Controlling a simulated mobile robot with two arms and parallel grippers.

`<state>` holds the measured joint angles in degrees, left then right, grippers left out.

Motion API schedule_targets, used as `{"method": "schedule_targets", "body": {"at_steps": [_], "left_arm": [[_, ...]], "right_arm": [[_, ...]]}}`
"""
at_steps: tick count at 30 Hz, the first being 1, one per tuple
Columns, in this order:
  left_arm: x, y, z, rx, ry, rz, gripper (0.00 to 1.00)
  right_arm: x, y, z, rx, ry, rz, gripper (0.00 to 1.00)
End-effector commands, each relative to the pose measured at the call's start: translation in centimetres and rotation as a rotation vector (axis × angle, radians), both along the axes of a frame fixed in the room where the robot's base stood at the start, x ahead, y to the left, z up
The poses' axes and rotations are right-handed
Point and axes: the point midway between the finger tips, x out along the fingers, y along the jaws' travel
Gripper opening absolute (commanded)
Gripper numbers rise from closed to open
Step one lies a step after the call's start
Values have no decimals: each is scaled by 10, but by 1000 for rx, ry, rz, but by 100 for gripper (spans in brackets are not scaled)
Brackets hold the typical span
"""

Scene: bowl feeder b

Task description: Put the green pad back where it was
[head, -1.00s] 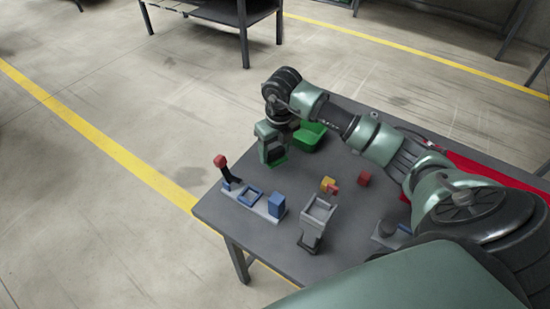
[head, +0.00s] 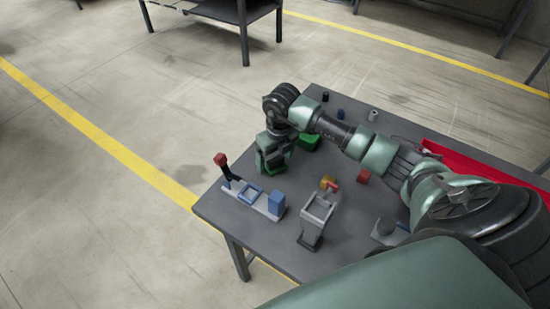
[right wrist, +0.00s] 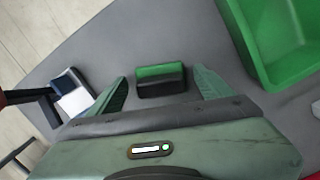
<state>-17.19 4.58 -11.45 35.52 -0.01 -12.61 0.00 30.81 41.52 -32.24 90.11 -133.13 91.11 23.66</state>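The green pad (right wrist: 160,80) is a small block with a green top and a dark front face, lying on the table in the right wrist view. My right gripper (right wrist: 161,90) is open, with one finger on each side of the pad and a gap visible to each. In the head view my right gripper (head: 270,168) is low over the table's left part, beside the blue-framed fixture; the pad cannot be made out there. My left gripper is not in view.
A green bin (right wrist: 275,45) is right of the gripper.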

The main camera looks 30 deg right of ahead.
Motion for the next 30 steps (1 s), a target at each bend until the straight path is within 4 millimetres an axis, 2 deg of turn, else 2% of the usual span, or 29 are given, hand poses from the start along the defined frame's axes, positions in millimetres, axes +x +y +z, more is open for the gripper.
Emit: {"method": "schedule_targets", "body": {"at_steps": [5, 8, 21, 25, 30], "left_arm": [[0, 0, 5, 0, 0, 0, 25], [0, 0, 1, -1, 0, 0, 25], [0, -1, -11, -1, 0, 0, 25], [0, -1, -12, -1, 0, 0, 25], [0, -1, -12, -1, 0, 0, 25]], "right_arm": [[0, 0, 5, 1, 0, 0, 80], [0, 0, 14, 1, -3, 2, 80], [-11, 0, 102, 0, -4, 0, 80], [-13, 0, 116, 0, -2, 0, 80], [-15, 0, 123, 0, 0, 0, 80]]}}
